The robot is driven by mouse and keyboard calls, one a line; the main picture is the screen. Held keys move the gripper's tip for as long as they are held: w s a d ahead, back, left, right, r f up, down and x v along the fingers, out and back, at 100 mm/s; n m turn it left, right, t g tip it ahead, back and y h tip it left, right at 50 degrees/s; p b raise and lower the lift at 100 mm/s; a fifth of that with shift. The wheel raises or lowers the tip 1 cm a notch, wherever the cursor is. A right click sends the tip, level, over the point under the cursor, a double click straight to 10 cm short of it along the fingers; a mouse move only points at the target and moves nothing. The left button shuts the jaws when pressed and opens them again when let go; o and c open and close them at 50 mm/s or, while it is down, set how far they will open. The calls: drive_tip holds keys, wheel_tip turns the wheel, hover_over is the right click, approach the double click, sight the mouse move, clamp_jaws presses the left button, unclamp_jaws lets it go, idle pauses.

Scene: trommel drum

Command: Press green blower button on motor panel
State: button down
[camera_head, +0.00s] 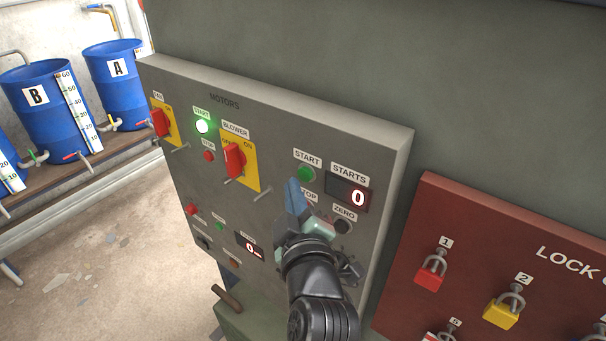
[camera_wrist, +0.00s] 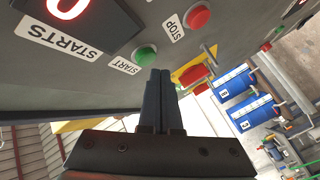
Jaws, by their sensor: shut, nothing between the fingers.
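The grey motor panel (camera_head: 210,190), labelled MOTORS, fills the middle of the head view. The green button (camera_head: 305,173) right of the BLOWER switch sits under a START label and looks unlit. It also shows in the wrist view (camera_wrist: 146,54), beside the red STOP button (camera_wrist: 197,16). My gripper (camera_head: 292,184) is shut and empty. Its blue fingertips are just below and left of the green button in the head view. In the wrist view the fingertips (camera_wrist: 160,72) lie close to the button's edge; I cannot tell whether they touch.
The red BLOWER switch (camera_head: 235,160) sits on a yellow plate. A lit green button (camera_head: 202,126) is farther left. The STARTS display (camera_head: 347,193) reads 0, above the black ZERO button (camera_head: 343,227). A red lock board (camera_head: 470,240) with padlocks stands at right.

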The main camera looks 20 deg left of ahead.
drive_tip(key=shift+w, duration=0.1)
drive_tip(key=shift+w+d+b, duration=0.15)
drive_tip(key=shift+w+b, duration=0.2)
drive_tip(key=shift+b, duration=0.05)
drive_tip(key=shift+w+d+b, duration=0.15)
drive_tip(key=shift+w+b, duration=0.15)
drive_tip(key=shift+w, duration=0.1)
idle(0.6)
drive_tip(key=shift+s, duration=0.15)
drive_tip(key=shift+s+a, duration=0.3)
drive_tip(key=shift+s, duration=0.4)
drive_tip(key=shift+s+a+p, duration=0.15)
drive_tip(key=shift+s+a, duration=0.15)
drive_tip(key=shift+s, duration=0.5)
drive_tip(key=shift+s+a+p, duration=0.2)
drive_tip(key=shift+s+a, duration=0.05)
drive_tip(key=shift+s, duration=0.5)
drive_tip(key=shift+s+a+p, duration=0.15)
drive_tip(key=shift+s+a, duration=0.15)
drive_tip(key=shift+s, duration=0.5)
